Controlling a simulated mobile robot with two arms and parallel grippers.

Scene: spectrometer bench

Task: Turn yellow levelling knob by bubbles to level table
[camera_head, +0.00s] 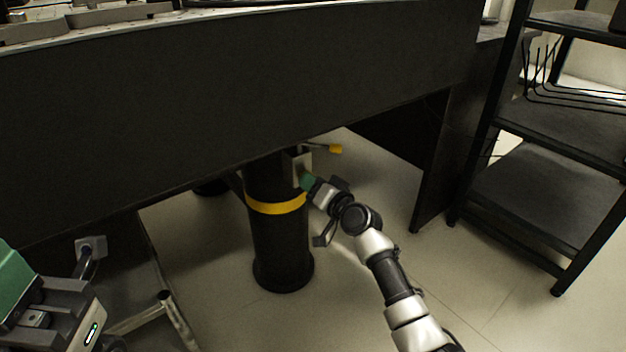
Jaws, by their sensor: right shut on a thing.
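A black table leg (281,236) with a yellow band stands under the dark table (240,85). A small grey bracket (301,164) sits on its upper right side. A yellow-tipped rod (335,149) sticks out to the right above my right gripper. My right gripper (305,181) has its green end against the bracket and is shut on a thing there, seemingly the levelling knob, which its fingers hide. My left gripper (22,292) is partly in view at the lower left, clear of the leg; its fingertips are cut off. I see no bubbles.
A black shelf rack (545,185) stands at the right. A dark support panel (435,165) hangs under the table beside it. A metal frame bar (165,310) lies low at the left. Pale floor is free around the leg.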

